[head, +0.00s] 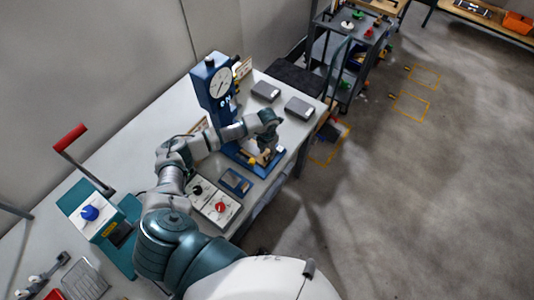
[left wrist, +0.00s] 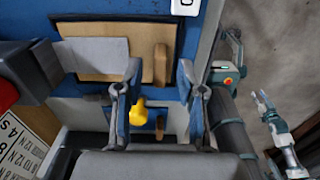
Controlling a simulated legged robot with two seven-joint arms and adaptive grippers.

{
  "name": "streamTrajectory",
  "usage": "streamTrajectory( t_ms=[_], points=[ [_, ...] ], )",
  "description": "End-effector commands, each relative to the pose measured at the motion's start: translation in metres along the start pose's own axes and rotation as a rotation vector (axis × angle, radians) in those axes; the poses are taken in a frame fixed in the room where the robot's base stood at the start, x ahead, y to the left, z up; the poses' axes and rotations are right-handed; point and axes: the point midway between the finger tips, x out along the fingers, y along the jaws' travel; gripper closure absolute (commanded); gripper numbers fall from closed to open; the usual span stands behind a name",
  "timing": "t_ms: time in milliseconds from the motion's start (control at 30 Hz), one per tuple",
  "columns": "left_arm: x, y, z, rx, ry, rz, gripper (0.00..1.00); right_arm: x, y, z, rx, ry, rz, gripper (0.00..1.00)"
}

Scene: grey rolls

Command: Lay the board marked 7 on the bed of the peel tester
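The blue peel tester (head: 205,98) with its round dial stands on the bench against the wall. My left gripper (head: 266,157) is above its blue bed. In the left wrist view the gripper (left wrist: 160,98) is open, its fingers apart with nothing visibly clamped. A tan board (left wrist: 110,70) with a grey sheet lies in a dark recess on the blue surface, just beyond the fingertips. No 7 is legible on it. A yellow knob (left wrist: 137,112) shows between the fingers. My right gripper (left wrist: 262,97) appears small and far off in the left wrist view.
A small blue tray (head: 235,181) and a control box with a red knob (head: 220,207) are near the bench's front edge. Two grey blocks (head: 299,107) lie right of the tester. A teal device with a red-handled lever (head: 70,137) is at left. A dark cart (head: 345,50) stands beyond.

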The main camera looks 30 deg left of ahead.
Motion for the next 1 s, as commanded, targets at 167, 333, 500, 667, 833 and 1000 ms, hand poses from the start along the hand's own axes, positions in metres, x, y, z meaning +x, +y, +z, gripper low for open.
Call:
streamTrajectory(
  t_ms=[167, 333, 500, 667, 833, 1000],
  points=[
    [-0.041, 0.001, 0.001, 0.001, -0.004, -0.001, 0.61, 0.005, 0.000, 0.001, -0.001, 0.000, 0.000, 0.60],
    [-0.075, 0.001, 0.001, 0.000, -0.004, -0.001, 0.61, 0.009, 0.000, 0.002, -0.001, -0.001, 0.000, 0.60],
    [-0.096, 0.001, 0.000, -0.001, -0.001, -0.001, 0.61, 0.011, 0.001, 0.002, -0.002, -0.002, 0.001, 0.60],
    [-0.101, 0.001, 0.000, -0.002, 0.000, -0.002, 0.61, 0.011, 0.001, 0.003, -0.002, -0.002, 0.001, 0.60],
    [-0.101, 0.001, 0.000, -0.001, 0.000, -0.002, 0.61, 0.011, 0.002, 0.003, -0.002, -0.002, 0.002, 0.60],
    [-0.101, 0.001, 0.000, -0.001, 0.000, -0.001, 0.61, 0.011, 0.002, 0.003, -0.002, -0.003, 0.002, 0.60]
  ],
)
